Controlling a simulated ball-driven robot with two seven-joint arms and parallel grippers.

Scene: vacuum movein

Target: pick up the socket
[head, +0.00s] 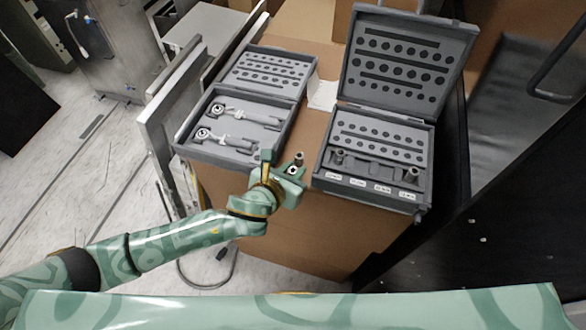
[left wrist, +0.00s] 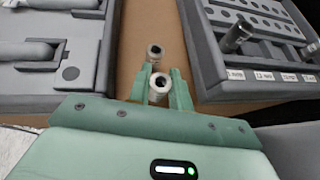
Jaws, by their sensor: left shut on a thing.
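My left gripper (head: 284,180) is shut on a small metal socket (head: 292,170) above the cardboard box top, between the two cases. In the left wrist view the held socket (left wrist: 159,82) sits between the two green fingers (left wrist: 159,90), its dark opening facing the camera. A second metal socket (head: 298,158) shows just beyond the fingers, also seen in the left wrist view (left wrist: 154,53). I cannot tell whether the two touch. Two more sockets, one at left (head: 338,156) and one at right (head: 411,175), stand in the labelled front row of the right case. My right gripper is not in view.
The open grey socket case (head: 322,172) stands at right on the cardboard box (head: 310,235). An open tool case (head: 180,140) with two ratchet-like tools lies at left. Panels lean left of the box. A dark cabinet (head: 490,220) stands at right.

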